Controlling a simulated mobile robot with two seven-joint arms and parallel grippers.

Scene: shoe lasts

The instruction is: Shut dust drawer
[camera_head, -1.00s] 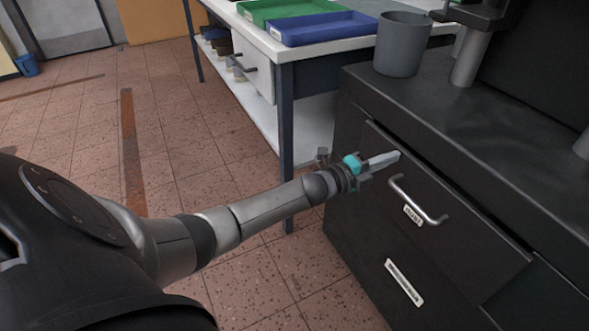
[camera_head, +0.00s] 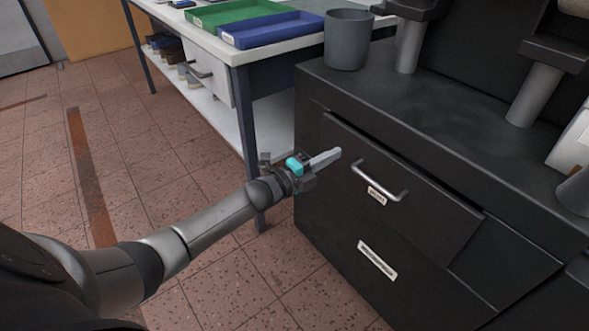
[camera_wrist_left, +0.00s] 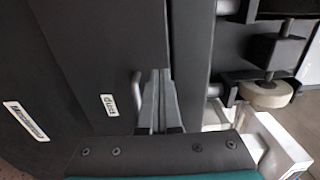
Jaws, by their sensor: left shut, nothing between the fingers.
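The dust drawer (camera_head: 400,205) is the upper drawer in the black cabinet, with a metal bar handle (camera_head: 379,180) and a small label below it. Its front stands slightly out from the cabinet, with a dark gap along its top edge. My left gripper (camera_head: 337,153) is shut and empty, its fingertips in front of the drawer's left part, beside the handle. In the left wrist view, the closed fingers (camera_wrist_left: 160,98) point at the drawer's upper area next to the handle (camera_wrist_left: 136,88). Whether they touch the front cannot be told. My right gripper is out of view.
A lower drawer with a label (camera_head: 377,260) sits below. A grey cup (camera_head: 348,40) and machine parts stand on the cabinet top (camera_head: 400,100). A white table with green and blue trays (camera_head: 285,28) stands behind left.

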